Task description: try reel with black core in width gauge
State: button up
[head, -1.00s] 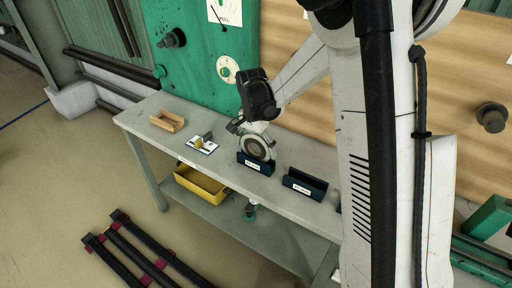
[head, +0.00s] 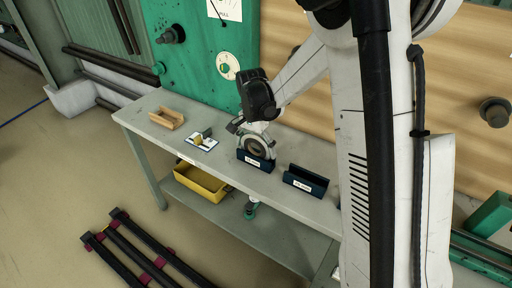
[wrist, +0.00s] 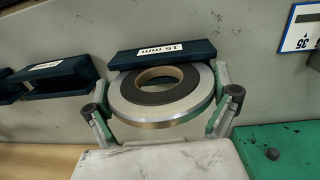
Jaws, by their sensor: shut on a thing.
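My gripper (wrist: 162,92) is shut on a reel (wrist: 122,93), with one finger at each side of its rim. The reel has a silver rim, a dark grey-black band and a brownish inner edge around its hole. In the head view the reel (head: 243,143) stands roughly upright below my gripper (head: 250,131). A dark blue gauge block (wrist: 185,51) labelled 15 mm covers the reel's edge away from my gripper. In the head view the gauge block (head: 256,162) hides the reel's lower part. How deep the edge sits in the slot is hidden.
A second dark blue block (head: 305,182) stands to the right on the bench (head: 222,172). To the left are a white-and-blue card (head: 208,146) with small items and a wooden tray (head: 166,118). A yellow bin (head: 201,184) is below. A green panel (head: 200,60) rises behind.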

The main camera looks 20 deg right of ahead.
aim_at(255, 134)
jog(key=shift+f, duration=0.1)
dwell(0.3)
jog(key=o, duration=1.1)
jog(key=shift+w+a+r+p, duration=0.1)
jog(key=shift+r+p, duration=0.9)
jog(key=shift+r, duration=1)
jog(key=shift+w+a+r+p, duration=0.1)
jog(key=shift+r+p, duration=0.9)
jog(key=shift+r, duration=1)
jog(key=shift+r, duration=0.15)
